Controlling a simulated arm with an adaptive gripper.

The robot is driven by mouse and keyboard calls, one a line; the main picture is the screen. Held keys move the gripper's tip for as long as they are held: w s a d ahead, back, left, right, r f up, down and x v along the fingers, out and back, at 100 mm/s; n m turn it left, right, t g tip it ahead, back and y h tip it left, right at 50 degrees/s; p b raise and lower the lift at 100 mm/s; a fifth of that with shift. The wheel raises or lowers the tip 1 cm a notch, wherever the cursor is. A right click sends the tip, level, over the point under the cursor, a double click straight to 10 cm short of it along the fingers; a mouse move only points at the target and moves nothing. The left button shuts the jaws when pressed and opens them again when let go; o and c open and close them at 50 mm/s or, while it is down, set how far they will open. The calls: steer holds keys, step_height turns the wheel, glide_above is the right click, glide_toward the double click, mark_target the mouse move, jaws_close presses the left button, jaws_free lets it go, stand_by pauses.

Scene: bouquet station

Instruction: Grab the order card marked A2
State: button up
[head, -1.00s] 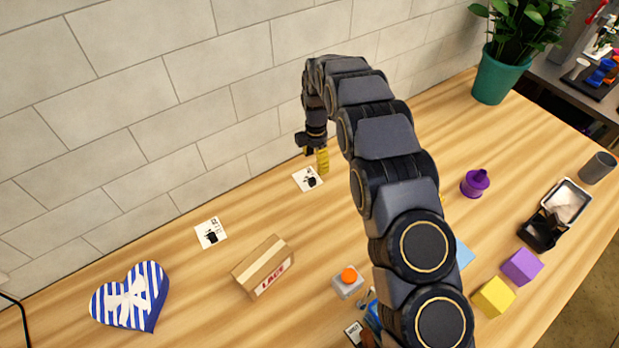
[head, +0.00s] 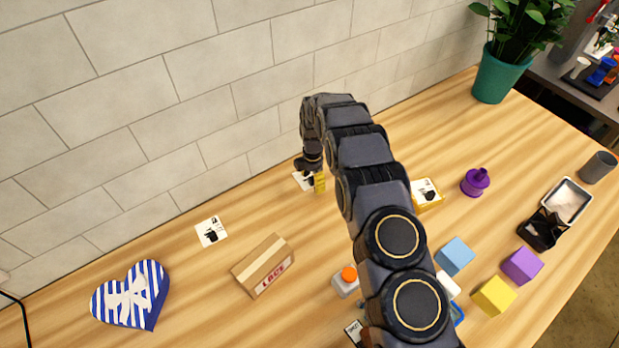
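A white card with black print (head: 297,174) lies on the table near the wall, partly hidden by my gripper. A second white card with black print (head: 211,231) lies flat to its left, in full view. A third card with black print (head: 426,190) lies to the right of my arm, on or in something yellow. The marks are too small to read, so I cannot tell which card is A2. My gripper (head: 315,184) points down at the first card, low over it, with a yellow finger showing. Whether it touches the card, or is open or shut, I cannot tell.
A cardboard box (head: 263,265) and a striped heart box (head: 130,296) are at the left front. An orange button (head: 349,274) is beside my arm. Blue (head: 455,256), purple (head: 521,265) and yellow (head: 493,295) blocks stand right. The tiled wall runs close behind the cards.

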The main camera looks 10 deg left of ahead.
jaws_close()
